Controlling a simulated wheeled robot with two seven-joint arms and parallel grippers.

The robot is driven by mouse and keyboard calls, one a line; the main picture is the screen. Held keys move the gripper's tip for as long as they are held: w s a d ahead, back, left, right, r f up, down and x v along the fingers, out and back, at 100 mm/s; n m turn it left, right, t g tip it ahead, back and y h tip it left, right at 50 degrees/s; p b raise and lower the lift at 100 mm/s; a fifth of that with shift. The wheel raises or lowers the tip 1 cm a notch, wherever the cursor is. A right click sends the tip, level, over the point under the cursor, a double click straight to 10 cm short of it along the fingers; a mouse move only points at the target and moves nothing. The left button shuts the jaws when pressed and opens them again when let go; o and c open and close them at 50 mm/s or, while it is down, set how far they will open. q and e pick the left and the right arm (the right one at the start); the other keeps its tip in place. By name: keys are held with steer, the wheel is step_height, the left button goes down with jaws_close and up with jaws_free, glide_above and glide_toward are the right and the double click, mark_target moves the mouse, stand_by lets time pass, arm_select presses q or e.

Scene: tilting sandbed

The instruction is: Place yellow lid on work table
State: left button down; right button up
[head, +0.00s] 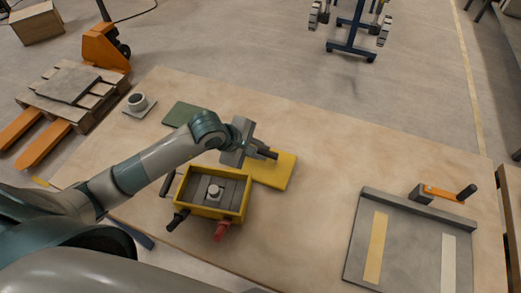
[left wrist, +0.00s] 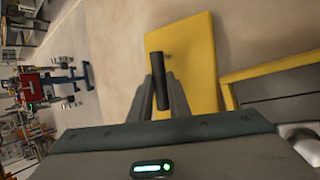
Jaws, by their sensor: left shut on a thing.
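The yellow lid (head: 281,174) is a flat yellow plate with a dark upright handle (left wrist: 158,80). It lies over the wooden work table (head: 330,150), just behind and right of the yellow box; I cannot tell whether it touches the wood. My left gripper (head: 266,153) is shut on the lid's handle. In the left wrist view the lid (left wrist: 200,60) sits beyond the fingers (left wrist: 162,95). The yellow box (head: 247,205) is open, with a grey inside and a light grey knob-like part in it. My right gripper does not show.
A green plate (head: 185,114) and a small grey cup-like part on a pad (head: 137,103) lie at the back left. The table's middle back is clear.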

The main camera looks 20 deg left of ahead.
arm_select(q)
steer(key=c, duration=1.7)
jaws_free()
steer(key=shift+o, duration=0.2)
steer(key=shift+r+p, duration=0.15)
steer(key=shift+p, duration=0.15)
steer(key=shift+s+a+r, duration=0.15)
steer(key=b+v, duration=0.3)
steer(key=v, duration=0.8)
steer(key=shift+r, duration=0.25)
